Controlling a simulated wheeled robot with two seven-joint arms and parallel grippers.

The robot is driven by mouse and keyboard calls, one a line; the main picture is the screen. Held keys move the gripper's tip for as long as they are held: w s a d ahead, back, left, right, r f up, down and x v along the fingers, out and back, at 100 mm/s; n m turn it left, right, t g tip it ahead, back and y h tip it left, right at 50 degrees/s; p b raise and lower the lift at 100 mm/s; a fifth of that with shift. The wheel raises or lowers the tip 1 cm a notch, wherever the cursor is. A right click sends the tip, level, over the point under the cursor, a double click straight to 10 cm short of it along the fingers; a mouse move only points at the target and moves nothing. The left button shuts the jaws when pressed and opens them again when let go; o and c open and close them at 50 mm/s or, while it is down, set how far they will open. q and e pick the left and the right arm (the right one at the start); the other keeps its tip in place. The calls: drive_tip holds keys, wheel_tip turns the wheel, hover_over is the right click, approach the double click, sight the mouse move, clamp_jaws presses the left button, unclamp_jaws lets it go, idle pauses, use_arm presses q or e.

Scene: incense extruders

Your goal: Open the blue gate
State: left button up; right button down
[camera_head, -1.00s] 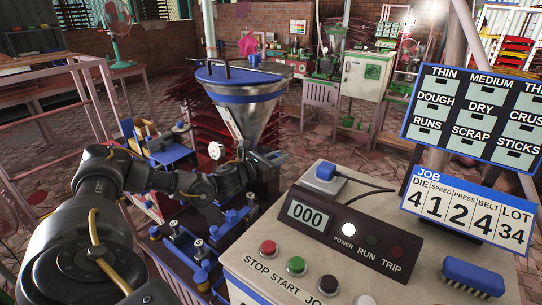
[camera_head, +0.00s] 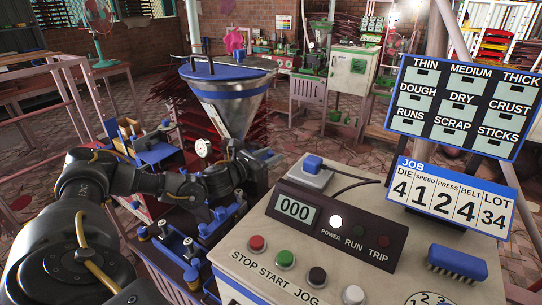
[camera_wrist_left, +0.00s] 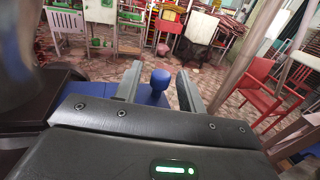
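A steel hopper (camera_head: 233,108) with a blue rim and lid stands on the machine beyond the control box. A blue part (camera_head: 265,154) shows just below its outlet; I cannot tell for sure that it is the gate. My left gripper (camera_head: 232,168) is low beside the hopper, partly hidden by its own wrist. In the left wrist view, the left gripper (camera_wrist_left: 160,86) is open. A blue knob (camera_wrist_left: 160,79) on a blue part (camera_wrist_left: 150,97) stands between its fingers, with gaps on both sides. My right gripper is out of view.
The control box (camera_head: 255,286) with buttons and a 000 display stands close at front right. A blue brush (camera_head: 457,262) lies on it. A job board (camera_head: 450,195) rises at right. A white dial gauge (camera_head: 203,147) is close to my left arm.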

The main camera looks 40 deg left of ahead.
use_arm(q)
drive_tip(key=s+a+b, duration=0.1)
drive_tip(key=s+b, duration=0.1)
drive_tip(key=s, duration=0.8)
drive_tip(key=shift+a+b, duration=0.25)
drive_tip(key=shift+b, duration=0.1)
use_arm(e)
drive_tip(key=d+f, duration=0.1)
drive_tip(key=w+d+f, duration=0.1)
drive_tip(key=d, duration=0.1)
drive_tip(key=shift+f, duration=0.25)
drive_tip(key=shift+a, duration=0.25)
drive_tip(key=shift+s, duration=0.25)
